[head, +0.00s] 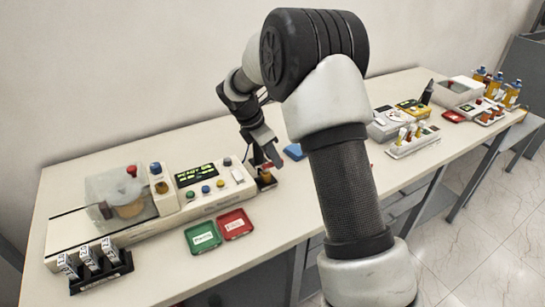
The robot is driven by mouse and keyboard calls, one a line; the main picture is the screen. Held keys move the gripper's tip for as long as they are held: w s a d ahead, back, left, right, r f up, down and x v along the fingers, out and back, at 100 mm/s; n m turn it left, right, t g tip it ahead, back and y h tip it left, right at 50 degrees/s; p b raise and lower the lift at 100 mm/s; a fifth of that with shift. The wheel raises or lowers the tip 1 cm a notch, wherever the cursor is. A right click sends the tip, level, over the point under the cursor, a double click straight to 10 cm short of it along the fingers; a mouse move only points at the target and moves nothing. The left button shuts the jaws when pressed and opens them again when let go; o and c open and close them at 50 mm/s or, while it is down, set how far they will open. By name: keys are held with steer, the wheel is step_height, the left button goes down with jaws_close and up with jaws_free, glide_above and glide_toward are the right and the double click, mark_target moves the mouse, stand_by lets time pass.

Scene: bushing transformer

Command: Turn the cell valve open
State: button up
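My gripper (268,158) points down at the right end of the white instrument (215,186) with the lit display. Its fingertips are close above or beside a small dark stand with an amber vessel (265,179). The fingers are small and partly overlapping, so I cannot tell whether they are open or shut, or touching anything. I cannot clearly make out the cell valve or its position. A small red part (294,152) shows just right of the fingers; I cannot tell what it belongs to.
A clear-covered chamber (121,197) is at the instrument's left. A green tray (202,238), a red tray (234,224) and a black vial rack (101,268) stand in front. A blue object (293,151) lies behind my arm. More instruments and bottles (511,94) stand far right.

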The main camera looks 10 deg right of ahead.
steer(key=shift+f, duration=0.1)
jaws_close()
steer(key=shift+m+p, duration=0.35)
steer(key=shift+m, duration=0.05)
steer(key=m+p, duration=0.1)
steer(key=m+g+p, duration=0.1)
steer(key=m, duration=0.1)
steer(key=shift+s+d, duration=0.1)
steer(key=shift+s, duration=0.25)
steer(key=m+g+p, duration=0.1)
steer(key=m, duration=0.2)
steer(key=shift+s+m+g+p, duration=0.3)
steer(key=shift+s+g+p, duration=0.05)
steer(key=shift+g, duration=0.05)
steer(key=m, duration=0.1)
steer(key=m+g+p, duration=0.1)
steer(key=m, duration=0.1)
steer(key=s+m+y, duration=0.1)
steer(key=m, duration=0.1)
steer(key=shift+a+g, duration=0.4)
steer(key=m, duration=0.1)
steer(key=m+y, duration=0.1)
steer(key=m, duration=0.1)
steer(key=m+g, duration=0.1)
steer(key=m, duration=0.1)
steer(key=shift+s+a+y+p, duration=0.25)
steer(key=shift+a+y+p, duration=0.15)
steer(key=shift+m, duration=0.4)
